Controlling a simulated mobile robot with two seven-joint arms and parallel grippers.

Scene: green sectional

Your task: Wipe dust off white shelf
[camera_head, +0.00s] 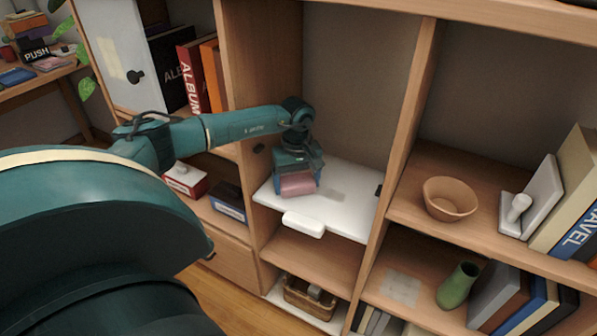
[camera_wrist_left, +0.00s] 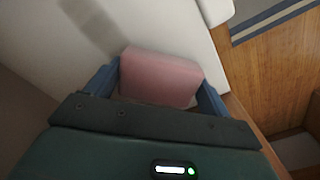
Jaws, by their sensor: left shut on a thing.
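The white shelf (camera_head: 345,213) is a flat board in the middle bay of the wooden unit. It also shows in the left wrist view (camera_wrist_left: 160,25). My left gripper (camera_head: 298,178) is over the left part of this shelf, shut on a pink block like a sponge (camera_head: 298,185). In the left wrist view the pink block (camera_wrist_left: 160,78) sits between the two blue fingers, low at the white surface; I cannot tell if it touches. A faint grey patch shows on the board beyond it, dust or shadow. My right gripper is out of view.
A white rounded piece (camera_head: 303,223) sits at the shelf's front edge. Wooden uprights bound the bay, with a divider (camera_head: 405,130) on the right. A clay bowl (camera_head: 450,198) stands in the right bay, a basket (camera_head: 310,298) below. The right half of the white shelf is clear.

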